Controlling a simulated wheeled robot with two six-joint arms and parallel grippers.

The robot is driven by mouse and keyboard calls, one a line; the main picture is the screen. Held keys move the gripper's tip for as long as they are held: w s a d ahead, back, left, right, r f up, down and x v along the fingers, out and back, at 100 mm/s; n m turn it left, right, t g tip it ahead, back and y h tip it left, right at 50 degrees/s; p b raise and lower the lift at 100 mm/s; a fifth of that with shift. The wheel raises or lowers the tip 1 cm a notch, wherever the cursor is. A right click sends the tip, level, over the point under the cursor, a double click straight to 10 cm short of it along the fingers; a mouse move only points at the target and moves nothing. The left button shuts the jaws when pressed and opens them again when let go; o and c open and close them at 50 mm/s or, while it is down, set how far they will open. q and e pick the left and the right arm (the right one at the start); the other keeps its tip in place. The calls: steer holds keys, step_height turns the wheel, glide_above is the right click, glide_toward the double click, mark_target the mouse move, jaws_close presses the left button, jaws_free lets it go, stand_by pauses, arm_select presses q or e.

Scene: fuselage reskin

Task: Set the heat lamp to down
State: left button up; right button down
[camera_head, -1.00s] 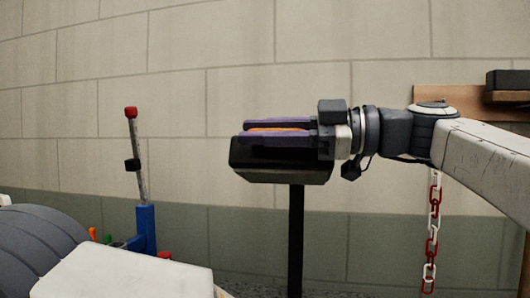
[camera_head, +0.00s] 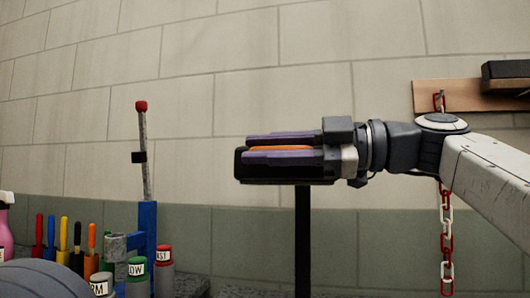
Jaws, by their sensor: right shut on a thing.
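The heat lamp (camera_head: 240,168) looks like a dark box-shaped head on a black upright post (camera_head: 302,240), in the middle of the head view. Its head looks about level and is partly hidden by my right gripper. My right gripper (camera_head: 280,150) reaches in from the right, with its purple fingers pointing left at the head. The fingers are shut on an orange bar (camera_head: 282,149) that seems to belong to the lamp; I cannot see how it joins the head. My left gripper is out of view.
At the lower left stand coloured-handled tools (camera_head: 63,235), labelled pots (camera_head: 137,268) and a blue stand (camera_head: 148,225) with a red-tipped rod (camera_head: 142,145). A red and white chain (camera_head: 446,235) hangs at the right below a wooden wall board (camera_head: 450,96). The wall (camera_head: 300,60) lies behind.

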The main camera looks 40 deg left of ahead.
mark_target(309, 147)
stand_by(0.3)
steer(key=c, duration=0.8)
jaws_free()
steer(key=shift+c, duration=0.2)
steer(key=shift+d, duration=0.1)
steer(key=v, duration=1)
steer(key=shift+b, duration=0.3)
steer(key=shift+w+d+r, duration=0.1)
steer(key=shift+d, duration=0.05)
